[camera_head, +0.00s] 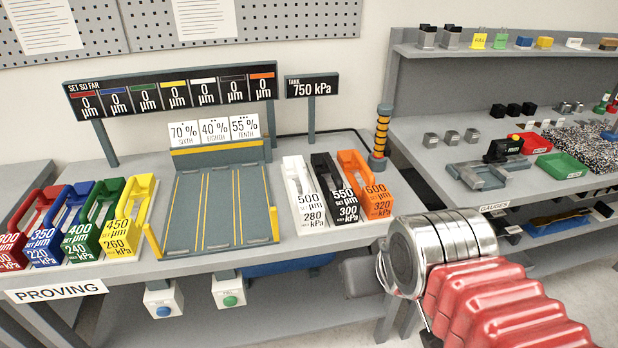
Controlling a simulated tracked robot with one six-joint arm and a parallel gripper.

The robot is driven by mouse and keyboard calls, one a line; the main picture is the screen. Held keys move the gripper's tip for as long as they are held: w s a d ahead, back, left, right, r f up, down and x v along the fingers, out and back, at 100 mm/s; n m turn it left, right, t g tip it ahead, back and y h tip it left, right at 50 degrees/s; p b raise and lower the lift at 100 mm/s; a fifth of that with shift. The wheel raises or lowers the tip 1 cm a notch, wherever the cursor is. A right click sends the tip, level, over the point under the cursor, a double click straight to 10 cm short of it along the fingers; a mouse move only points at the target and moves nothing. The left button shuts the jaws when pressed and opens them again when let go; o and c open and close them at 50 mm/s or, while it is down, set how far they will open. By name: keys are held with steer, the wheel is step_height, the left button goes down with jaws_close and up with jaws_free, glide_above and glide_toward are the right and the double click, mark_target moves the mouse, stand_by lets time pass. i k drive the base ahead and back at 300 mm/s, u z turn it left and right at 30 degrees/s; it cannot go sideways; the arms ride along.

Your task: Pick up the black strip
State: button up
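The black strip (336,190) lies on the proving bench in the head view, between a white strip (304,192) and an orange strip (366,188). It has a raised handle at its far end and a label reading 550 µm and 300 kPa at its near end. My arm comes in from the lower right, with red bellows and a metal wrist. A grey part at its end, likely my gripper (362,275), is beyond the bench's front edge, below and right of the black strip and apart from it. Its fingers cannot be made out.
A grey slotted fixture (215,205) stands left of the white strip. Red, blue, green and yellow strips (130,215) lie farther left. A second bench with shelves, blocks and trays (563,165) is at right.

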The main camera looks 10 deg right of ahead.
mark_target(344, 206)
steer(key=u, duration=0.35)
steer(key=i, duration=1.1)
steer(key=u, duration=0.3)
